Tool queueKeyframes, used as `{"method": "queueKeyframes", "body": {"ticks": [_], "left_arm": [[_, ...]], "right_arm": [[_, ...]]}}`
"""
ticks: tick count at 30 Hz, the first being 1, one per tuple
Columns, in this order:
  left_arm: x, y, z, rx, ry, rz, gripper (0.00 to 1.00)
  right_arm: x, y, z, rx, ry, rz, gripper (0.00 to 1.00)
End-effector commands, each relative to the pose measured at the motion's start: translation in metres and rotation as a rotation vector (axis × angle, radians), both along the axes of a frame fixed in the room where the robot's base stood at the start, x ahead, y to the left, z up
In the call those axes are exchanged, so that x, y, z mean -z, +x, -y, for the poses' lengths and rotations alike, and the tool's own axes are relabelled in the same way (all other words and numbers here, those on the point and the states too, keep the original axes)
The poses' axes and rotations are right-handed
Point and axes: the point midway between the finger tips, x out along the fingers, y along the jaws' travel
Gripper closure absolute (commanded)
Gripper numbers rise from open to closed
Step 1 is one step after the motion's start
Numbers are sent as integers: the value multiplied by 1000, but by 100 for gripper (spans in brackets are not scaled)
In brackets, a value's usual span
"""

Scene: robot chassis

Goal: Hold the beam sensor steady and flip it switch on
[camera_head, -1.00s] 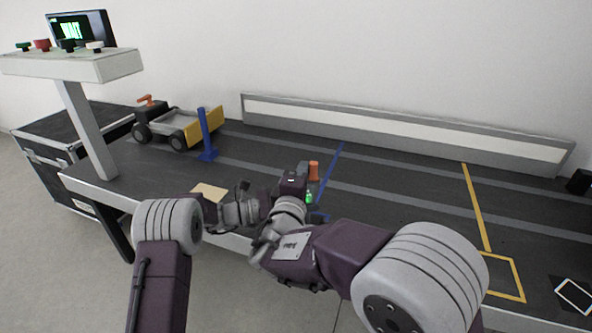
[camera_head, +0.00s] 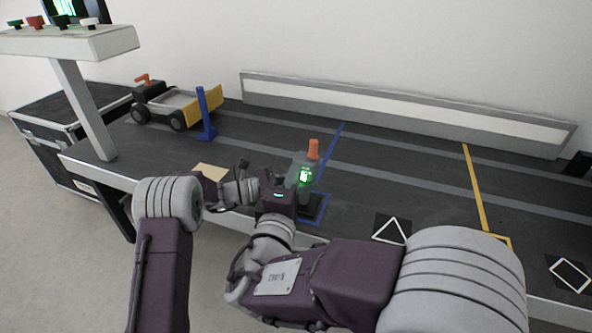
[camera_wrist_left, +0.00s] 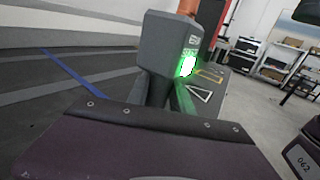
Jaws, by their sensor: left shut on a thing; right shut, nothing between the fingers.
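The grey beam sensor (camera_head: 303,160) has an orange top (camera_head: 314,149) and a lit green panel. It stands upright at a blue-outlined spot on the dark bench. In the left wrist view the sensor (camera_wrist_left: 164,45) is straight ahead, its green panel facing right. I cannot make out the switch.
A toy-like truck (camera_head: 176,103) and a blue post (camera_head: 205,115) stand at the left. A control stand (camera_head: 85,42) with coloured buttons is at far left. Triangle (camera_head: 391,229) and square (camera_head: 570,273) markers lie on the right; the bench there is mostly clear.

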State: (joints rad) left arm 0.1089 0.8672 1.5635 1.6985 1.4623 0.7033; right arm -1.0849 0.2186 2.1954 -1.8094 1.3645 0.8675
Motion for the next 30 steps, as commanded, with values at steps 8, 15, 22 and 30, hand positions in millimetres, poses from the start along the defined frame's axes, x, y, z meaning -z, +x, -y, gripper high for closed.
{"method": "queueKeyframes", "body": {"ticks": [8, 15, 22, 30], "left_arm": [[2, -1, 1, 3, 2, -4, 100], [1, -1, 1, 2, 1, -2, 48], [1, -1, -5, 0, 1, -1, 48], [1, -18, -68, -4, 1, -1, 48]], "right_arm": [[0, 0, 0, -1, 0, 0, 100], [0, 0, 0, -1, 0, 0, 100], [0, 1, 0, -1, 0, 0, 100], [0, 1, 0, -1, 0, 0, 100]]}}
